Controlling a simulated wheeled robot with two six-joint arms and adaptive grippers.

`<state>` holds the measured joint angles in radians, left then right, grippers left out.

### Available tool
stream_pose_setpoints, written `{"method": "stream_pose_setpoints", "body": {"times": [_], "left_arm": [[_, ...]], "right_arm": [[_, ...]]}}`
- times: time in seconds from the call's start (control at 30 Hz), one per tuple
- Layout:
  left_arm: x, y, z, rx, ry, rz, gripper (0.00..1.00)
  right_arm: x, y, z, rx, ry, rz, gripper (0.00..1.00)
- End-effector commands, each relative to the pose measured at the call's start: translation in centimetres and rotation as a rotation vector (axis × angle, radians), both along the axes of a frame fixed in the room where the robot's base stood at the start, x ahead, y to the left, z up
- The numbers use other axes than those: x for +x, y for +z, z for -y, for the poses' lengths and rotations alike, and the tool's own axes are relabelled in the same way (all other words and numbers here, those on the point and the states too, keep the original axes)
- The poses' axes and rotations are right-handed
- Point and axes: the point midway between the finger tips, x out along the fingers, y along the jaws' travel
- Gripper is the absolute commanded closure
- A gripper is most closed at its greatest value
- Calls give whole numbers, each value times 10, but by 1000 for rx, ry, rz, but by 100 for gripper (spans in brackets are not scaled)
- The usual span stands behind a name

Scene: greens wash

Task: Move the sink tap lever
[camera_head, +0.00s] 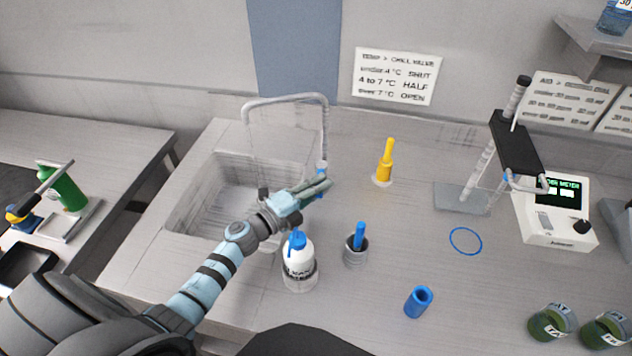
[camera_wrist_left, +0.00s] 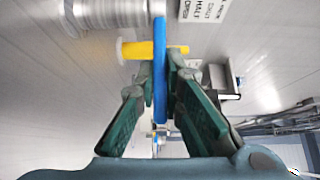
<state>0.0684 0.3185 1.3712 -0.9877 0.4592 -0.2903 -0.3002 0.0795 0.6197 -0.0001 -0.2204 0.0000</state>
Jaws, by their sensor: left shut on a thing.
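The sink tap (camera_head: 285,98) is a tall grey bent pipe at the right rim of the sink (camera_head: 190,205). Its blue lever shows at the base of the pipe, mostly hidden by my gripper in the head view. In the left wrist view the lever (camera_wrist_left: 160,65) is a long blue bar between the two green fingers. My left gripper (camera_head: 322,187) is shut on this lever, and it also shows in the left wrist view (camera_wrist_left: 164,100). My right gripper is not in view.
A yellow-handled valve (camera_head: 386,165) stands behind and right of the tap. A white bottle with a blue top (camera_head: 299,268) and a grey cup with a blue-handled tool (camera_head: 356,250) stand near my left arm. A blue cylinder (camera_head: 418,302) is farther right.

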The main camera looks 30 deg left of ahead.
Motion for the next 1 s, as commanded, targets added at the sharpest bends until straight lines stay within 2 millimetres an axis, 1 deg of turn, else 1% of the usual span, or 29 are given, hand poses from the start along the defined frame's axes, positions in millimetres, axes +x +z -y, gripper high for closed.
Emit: {"method": "stream_pose_setpoints", "body": {"times": [0.03,0.1,0.2,0.43,0.47,0.5,0.57,0.6,1.0], "left_arm": [[-1,5,6,-8,59,-8,100],[3,2,11,-6,142,-7,100],[5,0,13,-3,202,-8,100],[6,0,13,0,205,-7,100],[6,0,13,0,205,-7,90],[6,0,13,0,205,-7,84],[6,0,13,0,205,-7,74],[6,0,13,0,205,-7,71],[6,1,13,0,204,-6,71]], "right_arm": [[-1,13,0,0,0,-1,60],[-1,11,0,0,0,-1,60],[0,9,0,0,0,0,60],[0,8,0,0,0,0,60],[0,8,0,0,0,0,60],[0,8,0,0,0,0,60],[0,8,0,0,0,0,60],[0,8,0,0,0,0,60],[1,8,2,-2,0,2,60]]}}
